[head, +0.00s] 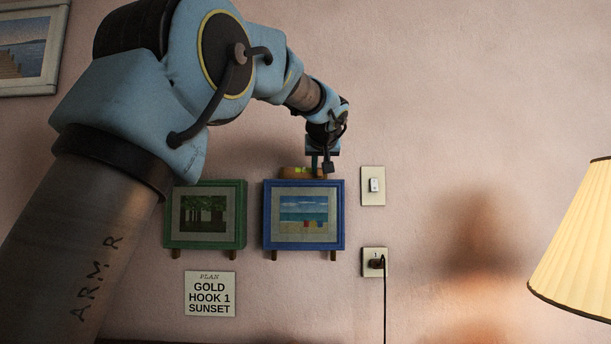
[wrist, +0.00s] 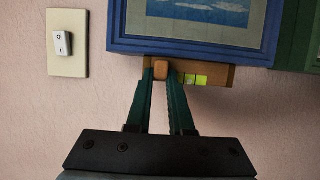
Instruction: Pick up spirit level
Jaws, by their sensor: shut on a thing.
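The spirit level (head: 289,172) is a brown bar with a yellow-green vial. It lies along the top edge of the blue-framed beach picture (head: 304,216) on the wall. It also shows in the wrist view (wrist: 220,76), where the picture appears upside down. My gripper (head: 315,168) is above the frame, pointing down at the level. In the wrist view my gripper (wrist: 161,75) has its two green fingers on either side of a brown part of the level, shut on it. Whether the level touches the frame is hard to tell.
A green-framed picture (head: 205,215) hangs to the left. A light switch (head: 373,186) and an outlet with a plugged cord (head: 374,262) are to the right. A sign (head: 210,294) is below. A lamp (head: 575,245) stands at the far right. The wall above the frames is bare.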

